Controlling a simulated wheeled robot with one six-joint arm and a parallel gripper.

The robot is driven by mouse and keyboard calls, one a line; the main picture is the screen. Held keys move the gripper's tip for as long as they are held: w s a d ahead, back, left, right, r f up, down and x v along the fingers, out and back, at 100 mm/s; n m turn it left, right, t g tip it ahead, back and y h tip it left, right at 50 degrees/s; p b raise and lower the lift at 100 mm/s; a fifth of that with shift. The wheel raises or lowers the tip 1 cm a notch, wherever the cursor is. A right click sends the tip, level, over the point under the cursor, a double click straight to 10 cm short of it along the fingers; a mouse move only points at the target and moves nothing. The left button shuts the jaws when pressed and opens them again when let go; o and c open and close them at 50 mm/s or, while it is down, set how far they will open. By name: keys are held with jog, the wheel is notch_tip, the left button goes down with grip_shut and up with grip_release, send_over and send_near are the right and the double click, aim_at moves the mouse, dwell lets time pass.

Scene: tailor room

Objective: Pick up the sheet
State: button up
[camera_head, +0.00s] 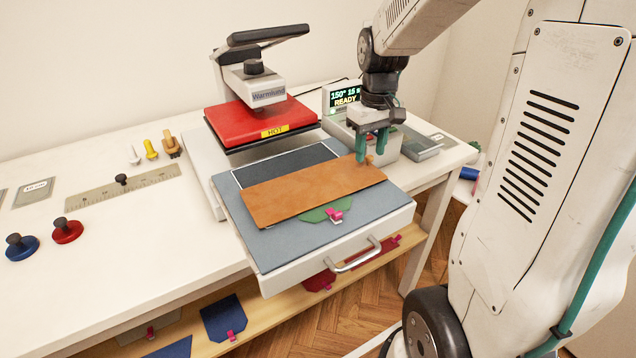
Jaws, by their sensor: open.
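The brown sheet (305,193) lies on the grey pad of the heat press's pulled-out lower drawer (290,248). It covers part of a dark panel (285,163) and part of a green patch with a pink clip (336,212). A small brown tab (369,159) stands at the sheet's far right edge. My gripper (372,147) points down at that tab with its teal fingers apart. The fingers are close to the tab; I cannot tell whether either touches it.
The press's red upper plate (258,122), labelled HOT, is raised behind the drawer. A display (346,97) reads READY at 150°. Blue (22,248) and red (67,231) knobbed discs and a ruler (105,193) lie left. Coloured patches lie on a shelf below.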

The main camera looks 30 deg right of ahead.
jog(key=shift+f, duration=0.65)
grip_shut()
jog(key=shift+r, duration=0.1)
